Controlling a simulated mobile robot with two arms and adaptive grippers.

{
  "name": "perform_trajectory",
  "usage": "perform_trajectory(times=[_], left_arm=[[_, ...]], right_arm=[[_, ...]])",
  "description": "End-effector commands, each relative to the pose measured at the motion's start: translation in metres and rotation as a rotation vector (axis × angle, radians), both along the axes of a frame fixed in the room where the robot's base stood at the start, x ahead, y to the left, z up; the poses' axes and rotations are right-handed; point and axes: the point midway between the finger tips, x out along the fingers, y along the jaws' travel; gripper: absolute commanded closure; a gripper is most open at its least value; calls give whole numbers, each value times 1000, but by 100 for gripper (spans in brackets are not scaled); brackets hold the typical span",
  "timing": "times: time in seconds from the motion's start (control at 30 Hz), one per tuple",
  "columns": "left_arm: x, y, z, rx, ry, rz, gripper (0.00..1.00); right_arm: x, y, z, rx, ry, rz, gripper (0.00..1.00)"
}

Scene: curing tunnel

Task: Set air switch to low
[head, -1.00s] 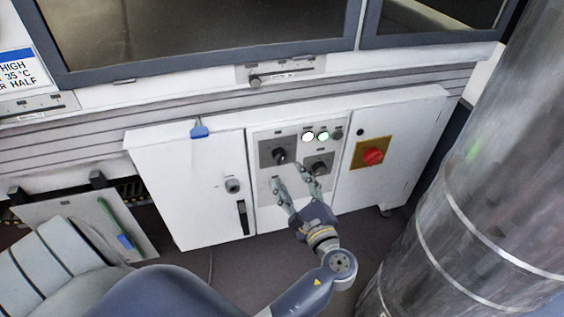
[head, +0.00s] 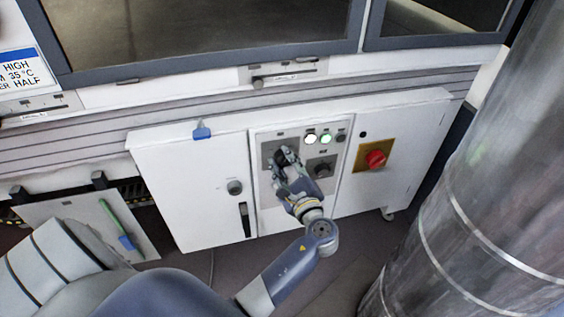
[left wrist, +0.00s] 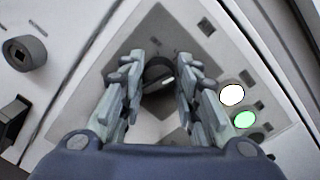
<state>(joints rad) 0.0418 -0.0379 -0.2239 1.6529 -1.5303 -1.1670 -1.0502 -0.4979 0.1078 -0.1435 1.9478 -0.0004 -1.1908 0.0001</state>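The control panel (head: 262,190) on the white cabinet carries two black rotary switches on grey plates. Their labels are too small to read, so I cannot tell which is the air switch. My left gripper (head: 286,160) is at the left switch (head: 286,153) and partly covers it. In the left wrist view that switch (left wrist: 160,72) shows between the two fingers of the left gripper (left wrist: 157,78), which are apart; I see no clear contact. The right switch (head: 320,168) stands free beside the gripper. My right gripper is not in view.
A white lamp (head: 311,139) and a green lamp (head: 326,139) are lit above the right switch. A red knob (head: 376,158) on a yellow plate is farther right. A sign (head: 22,75) reading HIGH, 35 °C, HALF hangs at left. A thick metal column (head: 480,200) stands at right.

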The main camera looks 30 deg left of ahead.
Motion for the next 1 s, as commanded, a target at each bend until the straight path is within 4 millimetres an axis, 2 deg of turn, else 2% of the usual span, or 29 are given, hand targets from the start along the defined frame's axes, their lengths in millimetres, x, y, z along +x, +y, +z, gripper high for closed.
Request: perform_trajectory(times=[0.27, 0.63, 0.97, 1.0], left_arm=[[1, -1, 1, -15, -20, -2, 94], [1, 0, 1, -186, -219, -3, 94], [1, 0, 2, -194, -231, -3, 94], [1, -1, 2, -194, -231, -3, 61]], right_arm=[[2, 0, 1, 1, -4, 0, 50], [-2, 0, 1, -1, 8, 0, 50], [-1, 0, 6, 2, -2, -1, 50], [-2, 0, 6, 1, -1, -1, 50]])
